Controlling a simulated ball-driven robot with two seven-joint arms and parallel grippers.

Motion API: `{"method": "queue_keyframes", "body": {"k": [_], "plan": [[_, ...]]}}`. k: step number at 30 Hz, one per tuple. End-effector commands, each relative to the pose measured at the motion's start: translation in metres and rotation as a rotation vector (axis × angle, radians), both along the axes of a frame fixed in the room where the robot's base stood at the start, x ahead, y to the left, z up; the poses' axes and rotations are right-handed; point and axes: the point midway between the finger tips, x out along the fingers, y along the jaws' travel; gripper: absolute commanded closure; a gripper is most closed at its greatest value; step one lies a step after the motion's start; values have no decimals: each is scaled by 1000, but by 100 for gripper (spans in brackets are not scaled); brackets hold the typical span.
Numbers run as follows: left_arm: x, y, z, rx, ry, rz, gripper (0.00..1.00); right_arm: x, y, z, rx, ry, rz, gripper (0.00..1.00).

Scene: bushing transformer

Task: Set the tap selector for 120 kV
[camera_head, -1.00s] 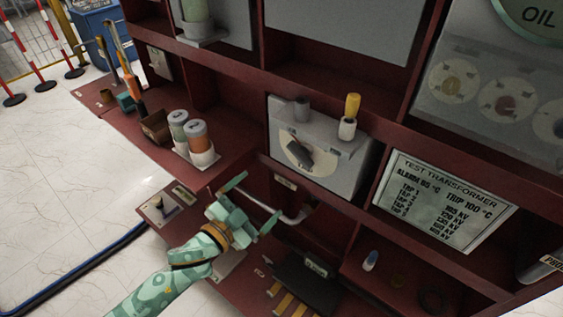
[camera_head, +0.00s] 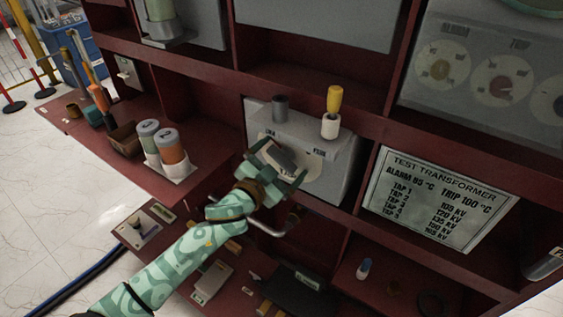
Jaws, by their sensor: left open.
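The tap selector is a grey box (camera_head: 325,178) in the red shelf, with a pale round dial (camera_head: 312,168) and a dark grey knob on its front. My left gripper (camera_head: 279,160) is open in front of the dial, with its fingers on either side of the knob. The gripper hides much of the knob and dial, so the pointer's setting and any contact cannot be told. The rating plate (camera_head: 438,200) right of the box lists taps with voltages; TAP 2 appears beside 120 kV. My right gripper is not in view.
A yellow-handled tool (camera_head: 333,100) in a white holder and a grey cylinder (camera_head: 281,104) stand on the box. A bent metal handle (camera_head: 268,230) is below my gripper. Two capped jars (camera_head: 160,150) stand left. Gauges (camera_head: 500,84) are upper right.

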Motion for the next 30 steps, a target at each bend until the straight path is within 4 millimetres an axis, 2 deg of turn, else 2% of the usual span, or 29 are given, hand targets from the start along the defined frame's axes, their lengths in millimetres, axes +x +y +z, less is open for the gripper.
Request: {"method": "queue_keyframes", "body": {"k": [8,9,12,14,23,30], "plan": [[2,-2,1,0,0,1,2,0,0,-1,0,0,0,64],[2,-2,1,0,0,0,5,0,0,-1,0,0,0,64],[2,-1,1,0,0,1,32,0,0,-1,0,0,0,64],[2,-1,1,0,0,0,47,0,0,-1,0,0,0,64],[2,-2,1,22,-15,0,46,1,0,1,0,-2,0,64],[1,-2,1,124,-83,1,46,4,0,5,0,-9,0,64]]}}
